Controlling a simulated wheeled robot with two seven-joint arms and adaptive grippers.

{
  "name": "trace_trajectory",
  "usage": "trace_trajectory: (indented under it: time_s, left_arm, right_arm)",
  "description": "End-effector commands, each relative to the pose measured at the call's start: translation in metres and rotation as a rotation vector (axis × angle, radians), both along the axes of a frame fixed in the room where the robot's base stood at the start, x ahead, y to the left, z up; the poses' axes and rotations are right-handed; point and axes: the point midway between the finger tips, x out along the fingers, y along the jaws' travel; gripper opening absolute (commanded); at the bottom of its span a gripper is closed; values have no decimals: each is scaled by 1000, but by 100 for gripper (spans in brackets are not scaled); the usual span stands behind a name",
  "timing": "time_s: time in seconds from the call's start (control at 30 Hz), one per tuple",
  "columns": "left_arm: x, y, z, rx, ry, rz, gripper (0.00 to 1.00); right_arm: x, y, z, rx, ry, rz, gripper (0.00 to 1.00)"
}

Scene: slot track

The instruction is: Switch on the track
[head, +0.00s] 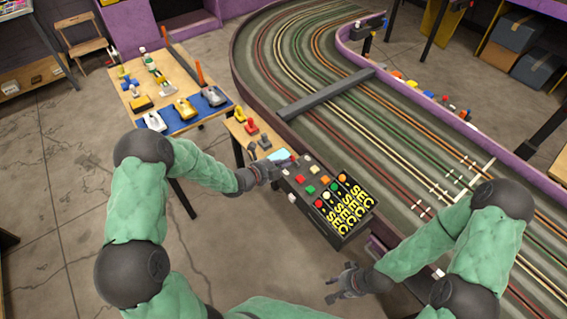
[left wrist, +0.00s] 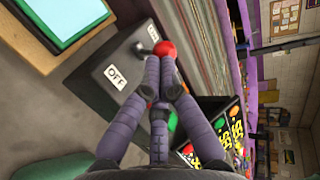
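The slot track (head: 300,62) is a curved grey table with coloured lanes and a purple edge. A dark control box (head: 340,215) with coloured buttons and yellow lettering stands beside it. In the left wrist view, a grey box face carries an OFF label (left wrist: 116,77) and a lever with a red ball knob (left wrist: 165,49). My left gripper (left wrist: 161,66) has its fingertips drawn together at the knob, partly covering it; I see nothing between them, and contact is unclear. It is at the box's far end in the head view (head: 278,166). My right gripper (head: 338,287) is open and empty over the floor.
A wooden table with a blue mat (head: 205,110) holds several model cars at the left. A small side table (head: 243,132) stands close to my left gripper. A grey bar (head: 325,95) crosses the track. Bare floor (head: 75,200) lies at the left.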

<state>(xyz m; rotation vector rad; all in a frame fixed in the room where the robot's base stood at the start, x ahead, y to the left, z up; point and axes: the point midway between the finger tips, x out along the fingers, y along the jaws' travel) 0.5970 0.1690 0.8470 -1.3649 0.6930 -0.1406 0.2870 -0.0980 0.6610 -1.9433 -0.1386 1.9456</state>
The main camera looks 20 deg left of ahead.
Motion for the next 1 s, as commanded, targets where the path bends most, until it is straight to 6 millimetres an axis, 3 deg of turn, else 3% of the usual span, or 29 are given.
trace_trajectory:
  time_s: [0.63, 1.0]
  left_arm:
    - [7, -6, 10, 74, 90, -1, 0]
    - [23, -19, 22, 226, 284, -3, 0]
  right_arm:
    - [0, 0, 12, 0, 0, 0, 40]
    - [0, 0, 30, 0, 0, 0, 40]
